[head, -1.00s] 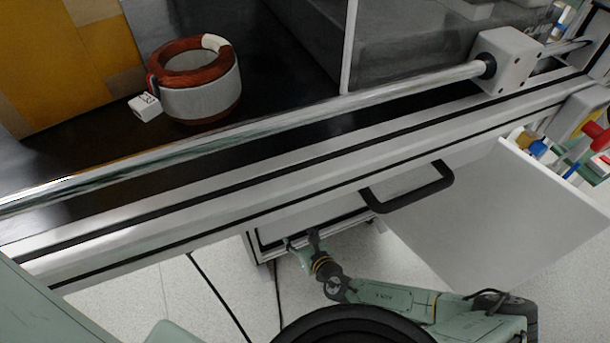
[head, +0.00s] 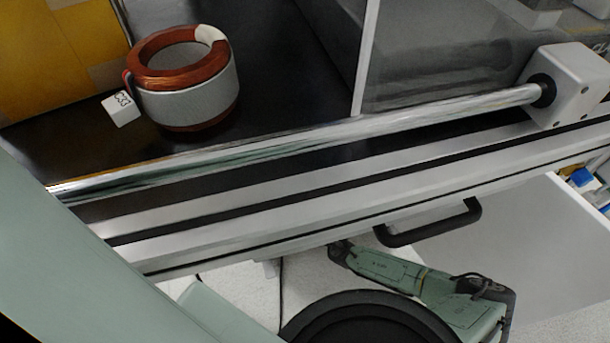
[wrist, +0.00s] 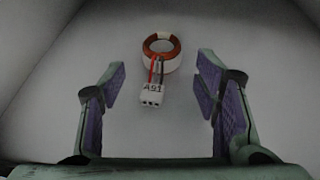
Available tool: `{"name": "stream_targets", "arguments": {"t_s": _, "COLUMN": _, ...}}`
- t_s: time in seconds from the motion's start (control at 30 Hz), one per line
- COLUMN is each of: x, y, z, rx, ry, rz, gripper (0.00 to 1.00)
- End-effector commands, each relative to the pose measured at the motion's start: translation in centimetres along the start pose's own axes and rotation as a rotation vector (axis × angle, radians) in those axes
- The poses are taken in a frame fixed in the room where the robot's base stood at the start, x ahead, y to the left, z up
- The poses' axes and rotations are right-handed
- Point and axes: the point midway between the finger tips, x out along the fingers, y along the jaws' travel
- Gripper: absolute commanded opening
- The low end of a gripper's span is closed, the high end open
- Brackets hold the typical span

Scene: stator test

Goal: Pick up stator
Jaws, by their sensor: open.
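In the wrist view, a stator (wrist: 149,62) with a copper-coloured ring and pale body lies on a grey floor between sloping grey walls. Red and dark wires run from it to a white connector (wrist: 151,96) marked A91, which points towards me. My gripper (wrist: 161,76) is open and empty, its purple-padded fingers on either side of the connector. The stator is beyond the fingertips, apart from them. In the head view, a stator (head: 190,93) with copper windings and grey body stands on the dark bench top, with a white labelled connector (head: 121,108) at its left.
A shiny metal rail (head: 300,143) and the bench's pale front edge (head: 350,215) cross the head view. A yellow-brown box (head: 50,55) stands left of the bench stator. A white panel (head: 530,240) with a black handle (head: 432,228) juts out below the edge.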

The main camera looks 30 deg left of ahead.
Motion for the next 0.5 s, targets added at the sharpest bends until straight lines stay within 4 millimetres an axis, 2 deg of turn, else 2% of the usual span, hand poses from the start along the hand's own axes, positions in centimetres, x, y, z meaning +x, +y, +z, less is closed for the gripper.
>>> {"name": "stream_targets", "arguments": {"t_s": 0.1, "x": 1.8, "y": 0.0, "z": -0.2, "rx": -0.001, "ry": 0.000, "rz": 0.001, "gripper": 0.57}}
{"name": "stream_targets", "arguments": {"t_s": 0.2, "x": 2.6, "y": 0.0, "z": -0.2, "rx": 0.000, "ry": 0.001, "rz": 0.001, "gripper": 0.57}}
{"name": "stream_targets", "arguments": {"t_s": 0.43, "x": 2.7, "y": -0.1, "z": -0.1, "rx": 0.000, "ry": 0.000, "rz": 0.000, "gripper": 0.57}}
{"name": "stream_targets", "arguments": {"t_s": 0.5, "x": 2.7, "y": -0.1, "z": -0.1, "rx": 0.000, "ry": 0.000, "rz": 0.000, "gripper": 0.53}}
